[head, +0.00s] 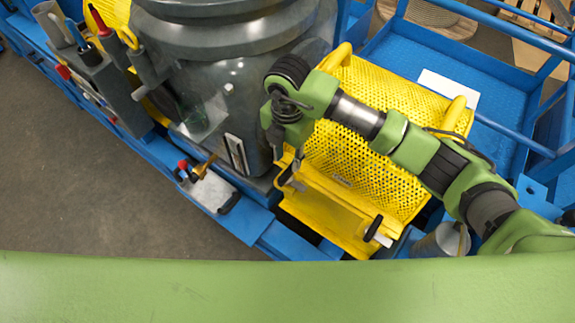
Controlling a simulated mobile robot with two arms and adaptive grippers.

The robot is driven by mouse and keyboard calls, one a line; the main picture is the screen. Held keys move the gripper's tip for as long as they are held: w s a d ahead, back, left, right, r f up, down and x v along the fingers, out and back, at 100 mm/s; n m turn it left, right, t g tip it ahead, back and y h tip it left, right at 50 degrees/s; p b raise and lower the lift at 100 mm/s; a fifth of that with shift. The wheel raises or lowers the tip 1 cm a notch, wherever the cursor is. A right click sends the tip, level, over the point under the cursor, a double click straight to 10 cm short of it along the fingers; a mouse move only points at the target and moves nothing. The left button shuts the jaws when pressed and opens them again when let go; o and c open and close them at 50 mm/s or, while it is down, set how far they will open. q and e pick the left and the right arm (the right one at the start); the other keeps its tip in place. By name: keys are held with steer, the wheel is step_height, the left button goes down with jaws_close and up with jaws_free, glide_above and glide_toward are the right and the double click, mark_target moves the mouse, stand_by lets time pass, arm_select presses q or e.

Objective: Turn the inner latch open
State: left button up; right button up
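A yellow perforated guard (360,150) with two bar handles covers the drive. Its lower yellow front panel (325,210) carries a small latch at each end. One latch with a black knob and pale plate (375,232) is at the panel's lower right and stands clear of my gripper. The other latch (291,178) is at the panel's upper left, just below my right gripper. My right arm reaches over the guard from the right, and its gripper (277,145) points down there. The wrist hides most of the fingers, so contact and opening cannot be told. My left gripper is out of view.
A large grey machine housing (235,60) stands left of the guard. A blue frame (270,240) runs along the front, with a small pale plate (212,190) bearing tools. A grey tool holder (110,85) is at upper left. Blue rails (490,25) are at upper right. Open floor lies lower left.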

mark_target(287, 171)
step_height(287, 171, up, 5)
steer(key=shift+r, duration=0.15)
stand_by(0.6)
